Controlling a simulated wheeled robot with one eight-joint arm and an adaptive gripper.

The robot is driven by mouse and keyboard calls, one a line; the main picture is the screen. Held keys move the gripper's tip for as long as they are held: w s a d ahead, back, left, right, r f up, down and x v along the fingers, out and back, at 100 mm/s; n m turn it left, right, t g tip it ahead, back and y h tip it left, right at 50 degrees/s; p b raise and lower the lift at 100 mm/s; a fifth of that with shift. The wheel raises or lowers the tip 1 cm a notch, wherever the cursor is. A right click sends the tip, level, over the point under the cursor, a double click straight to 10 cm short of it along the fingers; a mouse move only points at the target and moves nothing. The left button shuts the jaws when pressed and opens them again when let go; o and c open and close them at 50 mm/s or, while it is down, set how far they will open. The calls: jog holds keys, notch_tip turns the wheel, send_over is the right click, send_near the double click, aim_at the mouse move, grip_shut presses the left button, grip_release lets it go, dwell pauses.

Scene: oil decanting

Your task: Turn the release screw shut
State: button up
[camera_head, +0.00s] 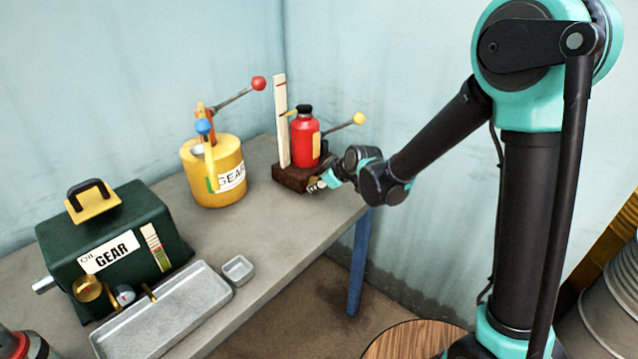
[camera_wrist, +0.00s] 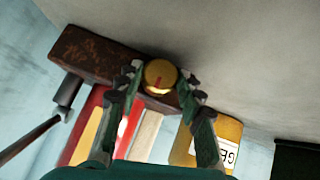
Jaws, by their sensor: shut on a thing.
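The release screw (camera_wrist: 160,75) is a round brass knob with a small red mark on its face, at the dark brown base block (camera_wrist: 88,55) of the red jack. My gripper (camera_wrist: 160,84) is shut on this knob, with one finger on each side of it in the wrist view. In the head view my gripper (camera_head: 318,186) is at the front right of the block, low over the table. The red jack (camera_head: 305,142) stands upright on the block, with a black cap and a yellow-tipped lever (camera_head: 345,125). The knob is too small to make out clearly in the head view.
A white upright strip (camera_head: 281,120) stands beside the jack. A yellow GEAR can (camera_head: 207,180) with levers is to the left. A dark green gear oil box (camera_head: 130,225), a grey tray (camera_head: 165,318) and a small dish (camera_head: 238,269) are nearer. The table edge runs close below my gripper.

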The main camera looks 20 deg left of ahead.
jog(key=o, duration=1.2)
jog(key=shift+c, duration=0.2)
jog(key=v, duration=1.2)
jog(key=s+d+f+m+h, duration=0.2)
jog(key=s+d+f+m, duration=0.2)
jog(key=d, duration=0.8)
jog(key=s+d+f+m+h, duration=0.3)
jog(key=s+d+f+m, duration=0.1)
jog(key=d, duration=0.9)
jog(key=s+d+f+m+g+h, duration=0.1)
jog(key=s+d+f+m, duration=0.3)
jog(key=d, duration=0.9)
jog(key=s+m+h, duration=0.1)
jog(key=m, duration=0.1)
jog(key=shift+s+m+h, duration=0.15)
jog(key=shift+m+h, duration=0.15)
